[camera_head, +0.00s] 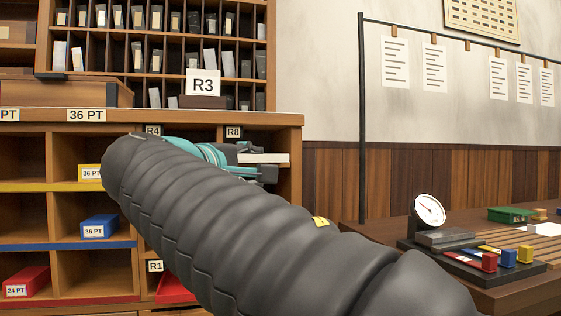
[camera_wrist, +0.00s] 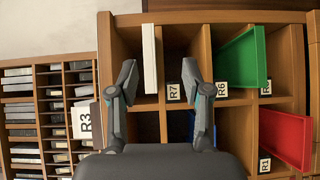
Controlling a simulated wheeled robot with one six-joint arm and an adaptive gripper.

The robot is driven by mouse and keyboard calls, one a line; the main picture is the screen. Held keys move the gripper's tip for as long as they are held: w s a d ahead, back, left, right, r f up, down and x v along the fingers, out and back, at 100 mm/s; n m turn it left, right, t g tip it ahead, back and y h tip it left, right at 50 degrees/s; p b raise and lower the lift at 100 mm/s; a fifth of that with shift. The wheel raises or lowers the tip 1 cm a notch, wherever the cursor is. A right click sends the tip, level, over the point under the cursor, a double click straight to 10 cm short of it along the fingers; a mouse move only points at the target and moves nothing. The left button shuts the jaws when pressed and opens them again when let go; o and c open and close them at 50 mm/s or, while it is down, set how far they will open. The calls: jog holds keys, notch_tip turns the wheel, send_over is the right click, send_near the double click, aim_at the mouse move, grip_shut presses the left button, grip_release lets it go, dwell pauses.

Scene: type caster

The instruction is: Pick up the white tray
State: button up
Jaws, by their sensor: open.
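The white tray (camera_wrist: 149,58) sticks out of a shelf compartment as a thin upright strip in the wrist view, which is turned on its side. In the head view its white end (camera_head: 264,158) shows at the right of the shelf, lying flat. My gripper (camera_wrist: 158,68) is open, and the tray appears between its two fingers, closer to the left one. I see no clear contact. In the head view my gripper (camera_head: 256,163) is at the tray's end, and my dark arm hides much of the shelf.
A green tray (camera_wrist: 242,58) and a red tray (camera_wrist: 287,136) stick out of neighbouring compartments. The R3 sign (camera_head: 203,83) stands on the shelf top. Blue (camera_head: 99,227) and red (camera_head: 27,281) boxes sit at left. A bench with a dial gauge (camera_head: 429,210) is at right.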

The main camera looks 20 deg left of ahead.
aim_at(272, 161)
jog(key=w, duration=0.5)
jog(key=w+r, duration=0.1)
jog(key=w, duration=0.2)
jog(key=shift+d+p, duration=0.2)
jog(key=shift+p, duration=0.15)
jog(key=shift+w+d+r+p, duration=0.15)
jog(key=shift+w+p, duration=0.1)
jog(key=shift+w, duration=1.1)
jog(key=shift+w+d+r+p, duration=0.1)
jog(key=shift+w+p, duration=0.1)
jog(key=shift+w, duration=1.15)
jog(key=shift+s, duration=0.1)
grip_shut()
